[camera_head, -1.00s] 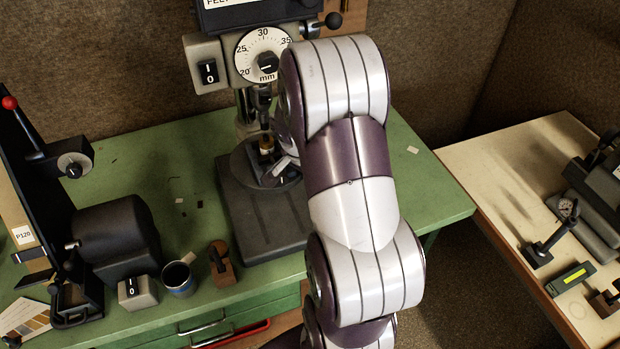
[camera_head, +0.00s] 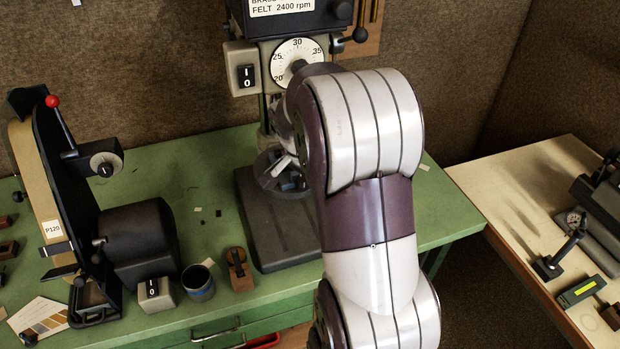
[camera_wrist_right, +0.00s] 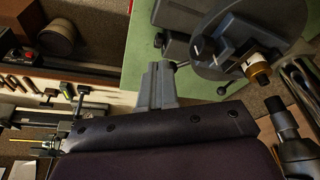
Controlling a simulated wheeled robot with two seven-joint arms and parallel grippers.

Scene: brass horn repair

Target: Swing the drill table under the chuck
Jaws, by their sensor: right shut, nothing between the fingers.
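The drill press stands on the green bench, with its dial (camera_head: 297,62) at the head. Its dark round drill table (camera_head: 262,166) sits low on the column above the foot (camera_head: 282,232). My right arm covers the chuck area and much of the table in the head view. In the right wrist view the table (camera_wrist_right: 212,52) shows at upper right, with a brass-coloured piece (camera_wrist_right: 258,72) on it. My right gripper (camera_wrist_right: 157,70) is shut and empty, close beside the table; contact cannot be told. My left gripper is out of view.
A pale side table (camera_head: 520,200) with tools stands at right, across a gap. Green bench is bare behind the sander.

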